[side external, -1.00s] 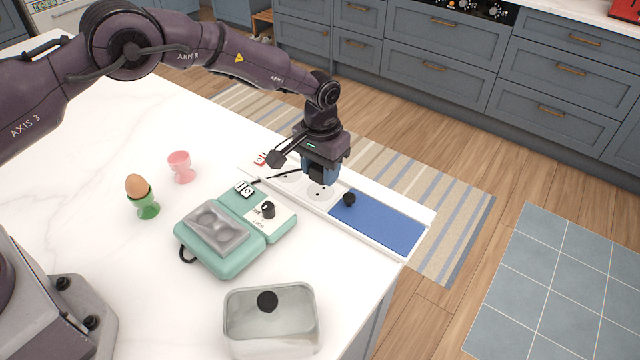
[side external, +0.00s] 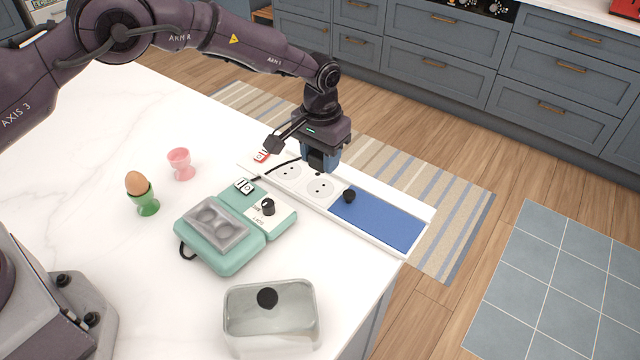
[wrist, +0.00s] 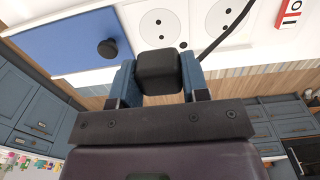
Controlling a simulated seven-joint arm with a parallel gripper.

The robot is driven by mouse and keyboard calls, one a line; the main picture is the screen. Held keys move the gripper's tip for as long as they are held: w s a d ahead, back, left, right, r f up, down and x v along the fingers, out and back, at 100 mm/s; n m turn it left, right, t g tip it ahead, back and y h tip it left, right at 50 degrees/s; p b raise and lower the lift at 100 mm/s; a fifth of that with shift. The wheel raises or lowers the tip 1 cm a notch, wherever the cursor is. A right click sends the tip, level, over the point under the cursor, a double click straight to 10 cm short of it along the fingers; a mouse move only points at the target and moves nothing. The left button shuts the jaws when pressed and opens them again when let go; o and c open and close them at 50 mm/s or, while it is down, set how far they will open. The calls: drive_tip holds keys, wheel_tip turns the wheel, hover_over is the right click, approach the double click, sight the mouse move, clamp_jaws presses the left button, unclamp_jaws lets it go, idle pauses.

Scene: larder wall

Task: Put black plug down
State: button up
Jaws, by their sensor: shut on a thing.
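My gripper (side external: 322,165) is shut on the black plug (wrist: 158,72), which sits between the two blue fingers in the wrist view. It is held above the white socket strip (side external: 268,165), apart from it as far as I can tell. A black cord runs left from the plug in the side view. Two round sockets show bare in the strip, a near one (side external: 320,188) and a farther one (side external: 289,172). A blue pad (side external: 385,222) lies beside the sockets, with a round black knob (side external: 349,196) at its socket end. The plug's pins are hidden.
A green egg cooker (side external: 222,248) with a metal tray and dial is left of the strip. A glass lid (side external: 270,318) with a black knob stands in front. An egg in a green cup (side external: 147,206) and a pink cup (side external: 181,164) stand further left.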

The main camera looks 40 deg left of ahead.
drive_tip(key=shift+d+r, duration=0.2)
drive_tip(key=shift+d, duration=0.05)
drive_tip(key=s+d+r+m, duration=0.1)
drive_tip(key=s+d+r, duration=0.4)
drive_tip(key=s+r, duration=0.3)
drive_tip(key=s+a, duration=0.2)
drive_tip(key=s, duration=0.6)
drive_tip(key=s+a, duration=0.2)
drive_tip(key=s, duration=0.6)
drive_tip(key=n, duration=0.1)
hover_over(322, 247)
drive_tip(key=f, duration=1)
drive_tip(key=shift+s+a+f, duration=0.1)
drive_tip(key=shift+s+f, duration=0.05)
drive_tip(key=shift+s, duration=0.05)
drive_tip(key=shift+w+f, duration=0.15)
drive_tip(key=shift+f, duration=1.55)
